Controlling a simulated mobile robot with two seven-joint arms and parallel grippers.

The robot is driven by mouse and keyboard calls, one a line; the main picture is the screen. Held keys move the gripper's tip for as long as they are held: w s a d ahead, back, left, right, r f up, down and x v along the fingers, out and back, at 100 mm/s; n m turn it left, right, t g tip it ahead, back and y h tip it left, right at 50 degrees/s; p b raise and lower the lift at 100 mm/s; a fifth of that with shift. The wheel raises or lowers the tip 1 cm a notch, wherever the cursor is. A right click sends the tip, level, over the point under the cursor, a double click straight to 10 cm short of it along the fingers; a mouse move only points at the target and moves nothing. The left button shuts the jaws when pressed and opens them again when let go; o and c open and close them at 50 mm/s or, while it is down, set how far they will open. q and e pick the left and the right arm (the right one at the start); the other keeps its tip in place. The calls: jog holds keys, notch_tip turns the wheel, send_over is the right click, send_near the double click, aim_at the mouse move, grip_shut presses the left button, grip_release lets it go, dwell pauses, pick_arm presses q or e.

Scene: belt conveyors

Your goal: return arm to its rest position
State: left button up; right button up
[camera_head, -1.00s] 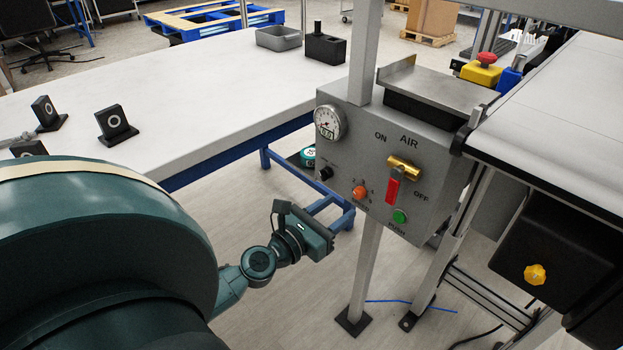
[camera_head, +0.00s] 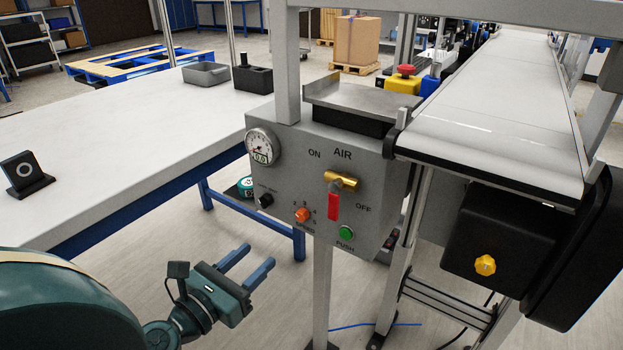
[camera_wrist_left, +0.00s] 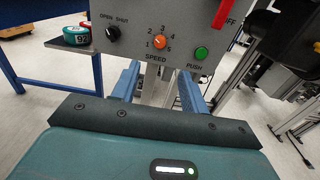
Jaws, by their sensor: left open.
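My left gripper (camera_head: 247,266) is at the lower left of the head view, in front of and below the grey air control panel (camera_head: 285,175). Its two blue fingers are spread apart with nothing between them, and they touch nothing that I can see. In the left wrist view the fingers (camera_wrist_left: 158,88) point toward the lower part of the panel, with the orange speed knob and green push button above. My right gripper is not in view.
A white table (camera_head: 110,130) with a grey bin (camera_head: 206,73) and a black holder (camera_head: 252,78) stands at left. A belt conveyor (camera_head: 500,105) runs along the right. The panel's post (camera_head: 322,285) stands close right of the gripper. Floor shows below.

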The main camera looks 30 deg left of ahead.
pick_arm(q)
jog(key=s+d+r+n+g+p, duration=0.1)
jog(key=d+n+p, duration=0.4)
jog(key=n, duration=0.6)
jog(key=s+d+r+n+g+h+p, duration=0.1)
jog(key=s+d+n+g+p, duration=0.2)
jog(key=d+n+p, duration=0.3)
jog(key=s+d+r+n+g+h+p, duration=0.1)
jog(key=s+d+n+g+p, duration=0.1)
jog(key=d+n+p, duration=0.4)
jog(key=n+g+p, duration=0.1)
jog(key=n+p, duration=0.4)
jog(key=n, duration=0.5)
jog(key=shift+s+n, duration=0.15)
jog(key=shift+n, duration=0.25)
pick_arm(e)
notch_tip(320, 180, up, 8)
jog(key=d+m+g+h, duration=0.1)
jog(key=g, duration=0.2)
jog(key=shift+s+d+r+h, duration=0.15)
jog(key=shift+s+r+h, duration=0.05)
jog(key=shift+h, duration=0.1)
pick_arm(q)
jog(key=shift+d, duration=0.1)
